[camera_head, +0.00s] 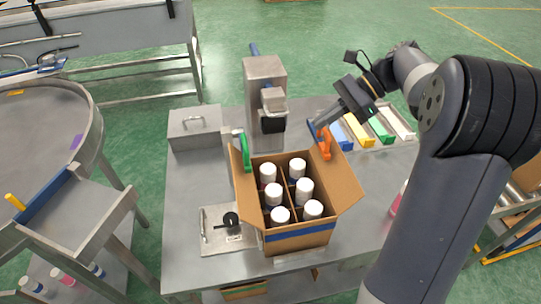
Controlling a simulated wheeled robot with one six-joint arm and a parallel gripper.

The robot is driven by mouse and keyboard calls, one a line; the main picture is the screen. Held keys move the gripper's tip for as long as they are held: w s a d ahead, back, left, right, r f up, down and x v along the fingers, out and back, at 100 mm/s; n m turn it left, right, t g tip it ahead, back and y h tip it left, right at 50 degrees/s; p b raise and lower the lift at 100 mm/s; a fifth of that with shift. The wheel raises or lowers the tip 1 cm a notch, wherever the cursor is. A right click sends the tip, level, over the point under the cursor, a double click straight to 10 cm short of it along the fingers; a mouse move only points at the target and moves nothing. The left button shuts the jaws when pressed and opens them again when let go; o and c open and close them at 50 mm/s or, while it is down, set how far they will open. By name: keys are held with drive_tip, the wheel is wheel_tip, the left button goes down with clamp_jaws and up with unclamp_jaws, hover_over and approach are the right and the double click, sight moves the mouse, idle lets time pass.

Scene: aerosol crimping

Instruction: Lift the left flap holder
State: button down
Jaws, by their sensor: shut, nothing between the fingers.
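The open cardboard box (297,238) stands on the metal table and holds several white-capped bottles (304,187) in divided compartments. A green flap holder (245,153) sits at the top of the box's left flap (240,178). An orange flap holder (324,142) sits at the right flap (346,182). My gripper (318,126) is shut and empty, close above the orange holder and well to the right of the green one. Whether it touches the orange holder is too small to tell.
A grey crimping machine (265,88) stands just behind the box. A lidded metal box (194,126) is at the back left, and a plate with a black part (229,232) lies left of the box. Coloured bins (361,133) stand behind right. A round table (40,120) is at far left.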

drive_tip(key=x, duration=1.9)
drive_tip(key=shift+s+a+f, duration=0.15)
drive_tip(key=shift+a+f, duration=0.1)
drive_tip(key=shift+a, duration=0.05)
drive_tip(key=shift+r+p, duration=0.1)
drive_tip(key=shift+p, duration=0.25)
